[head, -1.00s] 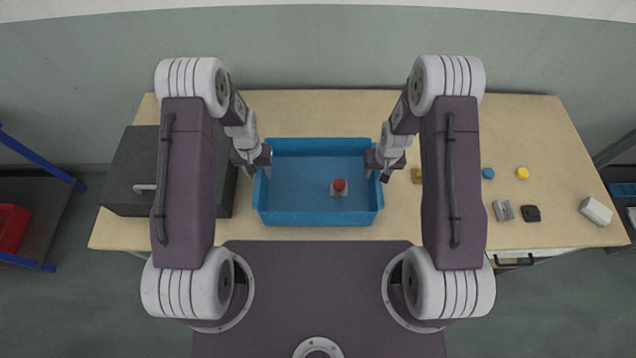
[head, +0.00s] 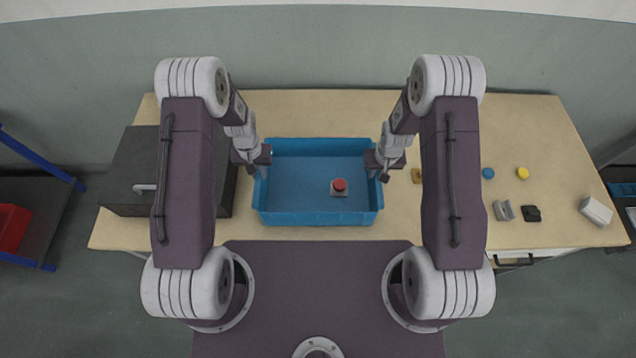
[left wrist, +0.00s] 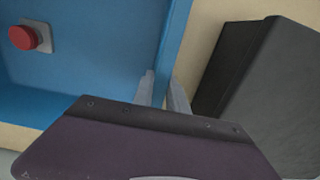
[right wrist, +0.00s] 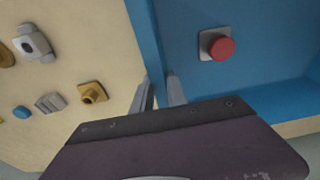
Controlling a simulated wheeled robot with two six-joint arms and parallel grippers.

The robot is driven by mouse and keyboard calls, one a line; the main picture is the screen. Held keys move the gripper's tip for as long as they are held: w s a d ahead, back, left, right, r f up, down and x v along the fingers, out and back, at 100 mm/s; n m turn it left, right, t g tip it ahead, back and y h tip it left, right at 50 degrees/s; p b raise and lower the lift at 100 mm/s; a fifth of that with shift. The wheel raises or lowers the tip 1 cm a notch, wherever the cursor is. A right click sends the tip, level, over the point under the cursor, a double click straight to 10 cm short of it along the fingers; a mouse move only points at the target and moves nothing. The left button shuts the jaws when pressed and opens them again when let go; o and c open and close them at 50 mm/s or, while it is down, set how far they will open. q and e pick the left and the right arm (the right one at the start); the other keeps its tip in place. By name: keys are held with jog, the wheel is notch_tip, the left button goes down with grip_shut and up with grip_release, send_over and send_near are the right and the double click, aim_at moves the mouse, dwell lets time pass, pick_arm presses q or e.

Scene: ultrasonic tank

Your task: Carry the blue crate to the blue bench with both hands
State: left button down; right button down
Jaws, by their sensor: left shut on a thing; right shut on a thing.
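The blue crate (head: 318,218) is on or just over the wooden table in front of me; I cannot tell if it touches the top. A grey block with a red button (head: 339,187) lies inside it, right of the middle. My left gripper (head: 264,170) is shut on the crate's left wall; in the left wrist view its fingers (left wrist: 163,92) straddle the rim. My right gripper (head: 374,172) is shut on the right wall, with its fingers (right wrist: 161,92) on both sides of it. The blue bench is not clearly in view.
A dark grey box (head: 135,177) stands on the wooden table (head: 320,110), left of the crate. Small parts lie on the right, among them a blue cap (head: 488,173), a yellow cap (head: 522,173) and a white block (head: 596,210). A blue-framed rack with a red bin (head: 12,228) is at far left.

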pick_arm(q)
jog(key=shift+r, duration=0.1)
pick_arm(e)
jog(key=shift+r, duration=0.1)
dwell(0.7)
